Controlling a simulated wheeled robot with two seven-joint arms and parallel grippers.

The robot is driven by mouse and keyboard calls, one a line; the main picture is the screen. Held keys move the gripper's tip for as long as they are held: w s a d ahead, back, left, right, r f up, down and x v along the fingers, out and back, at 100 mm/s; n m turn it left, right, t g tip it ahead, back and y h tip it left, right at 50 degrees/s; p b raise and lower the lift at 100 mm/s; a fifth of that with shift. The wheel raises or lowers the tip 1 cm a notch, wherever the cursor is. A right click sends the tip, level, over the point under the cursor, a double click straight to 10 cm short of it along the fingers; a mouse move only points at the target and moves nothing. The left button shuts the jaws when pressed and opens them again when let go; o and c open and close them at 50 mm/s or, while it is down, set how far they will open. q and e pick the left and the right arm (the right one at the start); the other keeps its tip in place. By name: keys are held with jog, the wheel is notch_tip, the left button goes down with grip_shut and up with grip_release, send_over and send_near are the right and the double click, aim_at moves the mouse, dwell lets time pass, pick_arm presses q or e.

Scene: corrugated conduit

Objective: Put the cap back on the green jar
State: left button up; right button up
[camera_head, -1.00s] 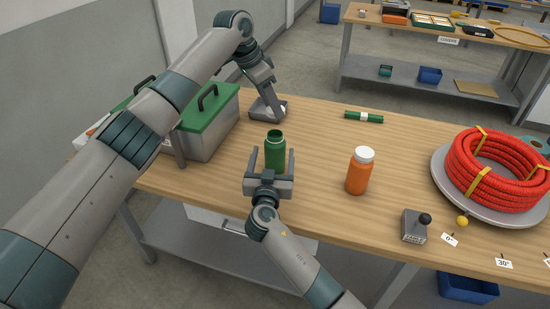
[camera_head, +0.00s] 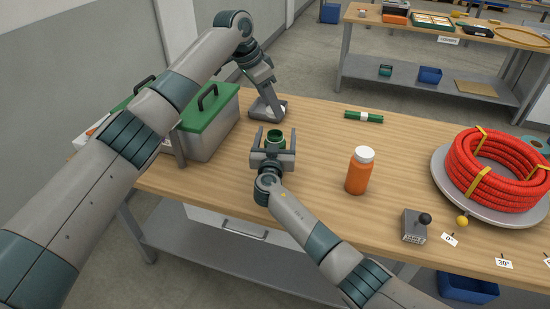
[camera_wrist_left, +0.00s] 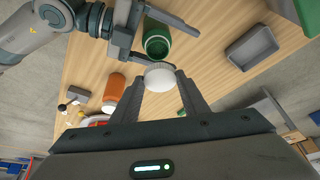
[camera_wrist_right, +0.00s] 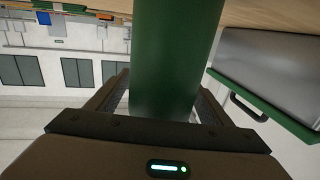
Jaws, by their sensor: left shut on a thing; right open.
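The green jar (camera_head: 274,136) stands uncapped on the table; its open mouth also shows in the left wrist view (camera_wrist_left: 157,47). My right gripper (camera_head: 272,147) is open around the jar, one finger on each side. In the right wrist view the jar's green body (camera_wrist_right: 172,60) fills the space between the fingers, and its lower part is hidden in the head view. My left gripper (camera_head: 272,108) is shut on the white cap (camera_wrist_left: 161,77), behind the jar in the head view. The cap is apart from the jar's mouth.
An orange bottle with a white cap (camera_head: 358,172) stands right of the jar. A grey box with a green lid (camera_head: 212,125) is at left. A grey tray (camera_wrist_left: 252,47) lies near the jar. A red conduit coil (camera_head: 495,168) is at far right.

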jog(key=c, duration=1.6)
pick_arm(q)
jog(key=shift+f, duration=2.5)
jog(key=shift+f, duration=0.2)
jog(key=shift+f, duration=0.7)
jog(key=shift+s+f, duration=0.1)
jog(key=shift+f, duration=0.5)
